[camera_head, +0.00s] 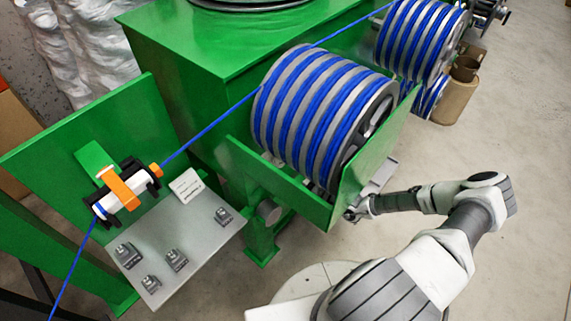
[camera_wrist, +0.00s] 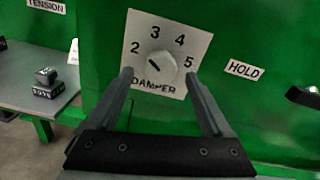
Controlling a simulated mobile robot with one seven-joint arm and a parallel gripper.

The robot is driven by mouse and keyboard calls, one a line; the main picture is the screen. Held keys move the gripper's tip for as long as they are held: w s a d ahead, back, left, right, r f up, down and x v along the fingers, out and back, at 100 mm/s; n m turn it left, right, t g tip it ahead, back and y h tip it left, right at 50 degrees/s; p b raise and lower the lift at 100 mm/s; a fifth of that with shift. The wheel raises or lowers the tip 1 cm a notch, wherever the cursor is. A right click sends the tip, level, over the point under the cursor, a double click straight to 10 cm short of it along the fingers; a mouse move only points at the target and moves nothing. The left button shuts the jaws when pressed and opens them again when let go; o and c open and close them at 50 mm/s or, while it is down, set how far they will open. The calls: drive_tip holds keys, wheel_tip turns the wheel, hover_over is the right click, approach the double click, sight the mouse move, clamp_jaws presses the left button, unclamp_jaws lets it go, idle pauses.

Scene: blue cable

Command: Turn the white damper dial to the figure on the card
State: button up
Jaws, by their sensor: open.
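The white damper dial (camera_wrist: 157,66) is a round knob on a white plate (camera_wrist: 143,28) marked DAMPER, fixed to a green panel. Figures 2, 3, 4 and 5 show around it. I cannot tell for sure which figure it points to. My gripper (camera_wrist: 158,76) is open, its fingers to the left and right of the dial and apart from it, nothing between them. In the head view my gripper (camera_head: 354,212) is beside the green panel below the big drum; the dial is hidden there. A small white card (camera_head: 187,185) stands on the grey shelf; its writing is too small to read.
A HOLD label (camera_wrist: 244,69) is right of the dial, with a dark part (camera_wrist: 304,97) beyond it. A TENSION label (camera_wrist: 46,6) is at upper left. The grey shelf (camera_head: 190,232) carries several small grey blocks. A drum of blue cable (camera_head: 310,115) is above my gripper.

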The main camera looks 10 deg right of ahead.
drive_tip(key=shift+x, duration=1.05)
clamp_jaws()
